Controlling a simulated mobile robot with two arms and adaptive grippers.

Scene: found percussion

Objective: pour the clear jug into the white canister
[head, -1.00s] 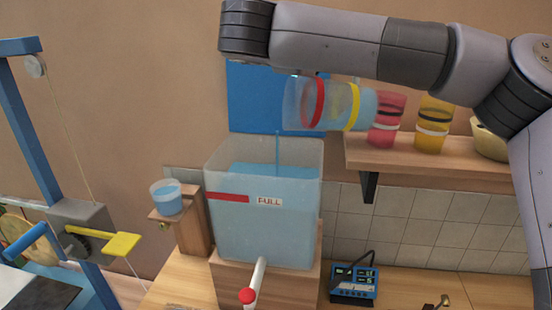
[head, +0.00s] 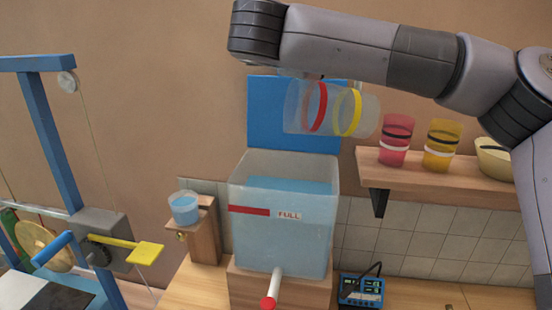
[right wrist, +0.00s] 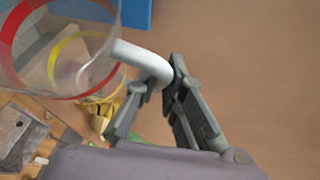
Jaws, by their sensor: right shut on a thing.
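The clear jug (head: 333,109), with a red band and a yellow band, lies tipped on its side above the white canister, mouth to the left. I see no blue liquid in it and no stream below it. The white canister (head: 278,240) is a translucent tank with a red mark and a FULL label. It stands upright on a wooden block and holds blue liquid up near the mark. My right gripper (right wrist: 157,78) is shut on the jug's white handle (right wrist: 143,61); in the head view it is mostly hidden. My left gripper is out of view.
A small cup of blue liquid (head: 184,208) stands on a wooden post left of the canister. A shelf (head: 440,174) at right carries a red cup (head: 396,141) and a yellow cup (head: 442,146). A blue meter (head: 361,290) sits right of the canister. A blue frame (head: 50,140) rises at left.

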